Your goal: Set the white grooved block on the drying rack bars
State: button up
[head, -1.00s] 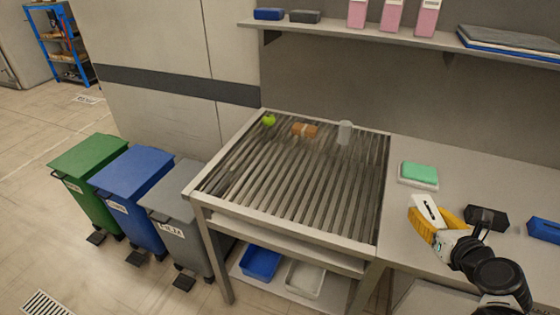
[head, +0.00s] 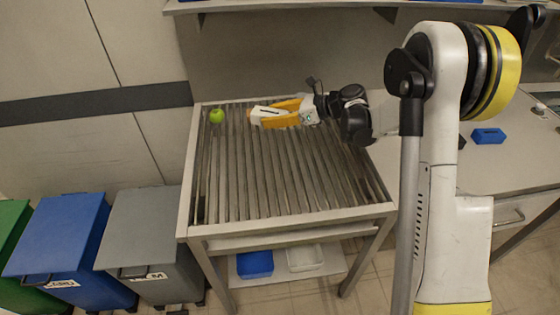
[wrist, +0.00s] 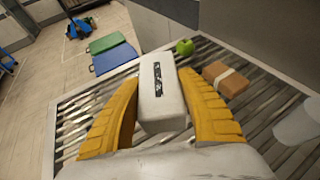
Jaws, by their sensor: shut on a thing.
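The white grooved block (wrist: 162,92) is between the yellow fingers of my gripper (wrist: 160,118) in the wrist view, with a dark slot along its top. In the head view the block (head: 266,112) is over the far part of the drying rack, held by my gripper (head: 277,113). My gripper is shut on it. The drying rack's bars (head: 262,178) run below; whether the block touches them I cannot tell.
A green apple (head: 217,116) lies at the rack's far left. A brown block with a pale band (wrist: 225,79) and a whitish, translucent object (wrist: 298,122) are on the rack, right of the held block in the wrist view. The near bars are clear.

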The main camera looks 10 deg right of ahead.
jog(key=shift+s+a+f+n+g, duration=0.1)
jog(key=shift+a+n+g, duration=0.2)
jog(key=shift+a, duration=0.05)
jog(key=b, duration=0.5)
send_over(246, 168)
notch_tip(246, 168, down, 6)
jog(key=shift+f, duration=0.25)
jog(key=shift+f+b, duration=0.8)
jog(key=shift+f, duration=1.2)
jog(key=shift+f, duration=0.1)
jog(key=o, duration=1.3)
jog(key=shift+o, duration=0.3)
